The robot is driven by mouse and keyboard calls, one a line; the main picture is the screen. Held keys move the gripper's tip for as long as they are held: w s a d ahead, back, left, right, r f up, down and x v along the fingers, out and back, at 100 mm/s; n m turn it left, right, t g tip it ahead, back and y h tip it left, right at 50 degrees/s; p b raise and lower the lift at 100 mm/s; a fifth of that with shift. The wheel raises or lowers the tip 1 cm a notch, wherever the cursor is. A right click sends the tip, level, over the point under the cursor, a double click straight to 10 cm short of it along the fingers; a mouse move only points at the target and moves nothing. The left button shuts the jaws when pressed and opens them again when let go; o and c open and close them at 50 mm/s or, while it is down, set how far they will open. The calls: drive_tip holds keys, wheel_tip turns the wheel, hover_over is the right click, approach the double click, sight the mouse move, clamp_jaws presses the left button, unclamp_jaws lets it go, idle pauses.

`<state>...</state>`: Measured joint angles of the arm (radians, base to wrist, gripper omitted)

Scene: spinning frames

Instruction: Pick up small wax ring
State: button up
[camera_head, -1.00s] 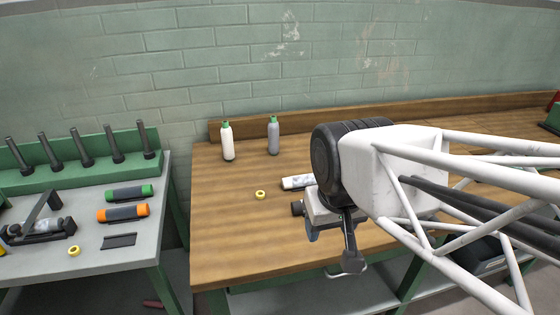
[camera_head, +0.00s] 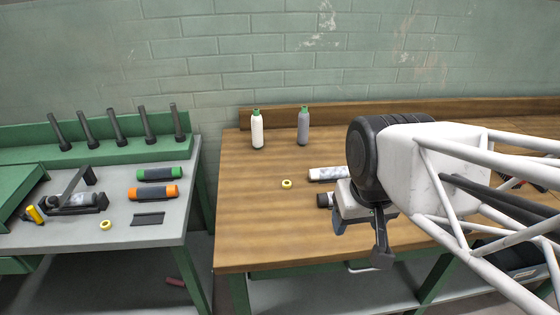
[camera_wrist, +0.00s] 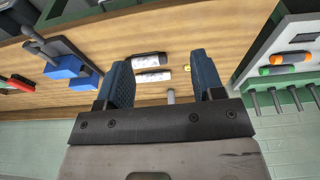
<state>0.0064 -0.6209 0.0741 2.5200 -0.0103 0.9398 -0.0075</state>
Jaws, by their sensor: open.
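A small yellow ring (camera_head: 286,184) lies flat on the wooden bench, left of two labelled tubes. A similar yellow ring (camera_head: 105,225) lies on the grey bench at the left. My gripper (camera_head: 360,236) is open, above the front part of the wooden bench, to the right of and nearer than the ring there. In the wrist view my gripper's two dark blue fingers (camera_wrist: 163,78) stand apart with nothing held. A small yellow piece, seemingly the wooden bench's ring (camera_wrist: 187,68), shows beside the right finger, which partly hides it.
A white-labelled tube (camera_head: 327,174) lies right of the ring, with a second tube (camera_head: 324,200) partly behind my gripper. A white bottle (camera_head: 257,131) and a grey bottle (camera_head: 303,127) stand at the back. A gap separates the benches. The wood left of the ring is clear.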

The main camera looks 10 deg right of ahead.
drive_tip(key=w+n, duration=0.4)
drive_tip(key=w, duration=0.6)
drive_tip(key=n+g, duration=0.3)
drive_tip(key=n, duration=0.9)
approach(287, 180)
drive_tip(key=s+f, duration=0.1)
drive_tip(key=s, duration=0.1)
drive_tip(key=shift+w+a+f, duration=0.1)
drive_tip(key=shift+a, duration=0.05)
drive_tip(key=shift+f, duration=1.3)
drive_tip(key=shift+w+f, duration=0.1)
drive_tip(key=shift+f, duration=2.5)
